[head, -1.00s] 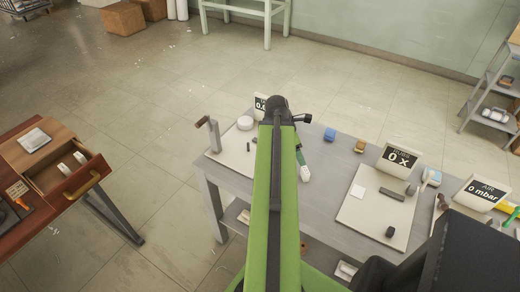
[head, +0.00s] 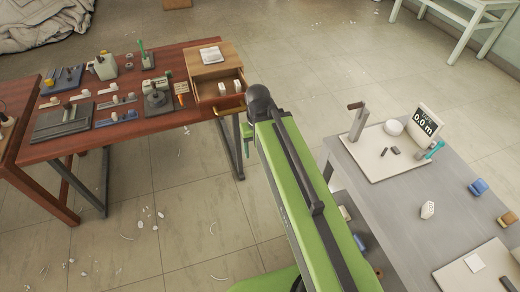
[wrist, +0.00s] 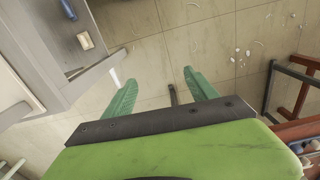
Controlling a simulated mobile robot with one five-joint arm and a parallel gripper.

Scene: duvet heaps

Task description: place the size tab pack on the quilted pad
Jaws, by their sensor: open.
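A flat whitish pad (head: 210,55), which looks like the quilted pad, lies on top of the wooden drawer unit at the back right of the brown table. Two small white packs (head: 229,87) sit in the unit's open drawer. Another small white, dark-marked block (head: 428,210) lies on the grey bench. I cannot tell which of these is the size tab pack. My gripper (wrist: 158,82) is open and empty in the wrist view, over the floor between the two tables. In the head view, my arm mostly hides it, just right of and nearer than the drawer.
The brown table (head: 60,150) carries several tools and trays left of the drawer unit.

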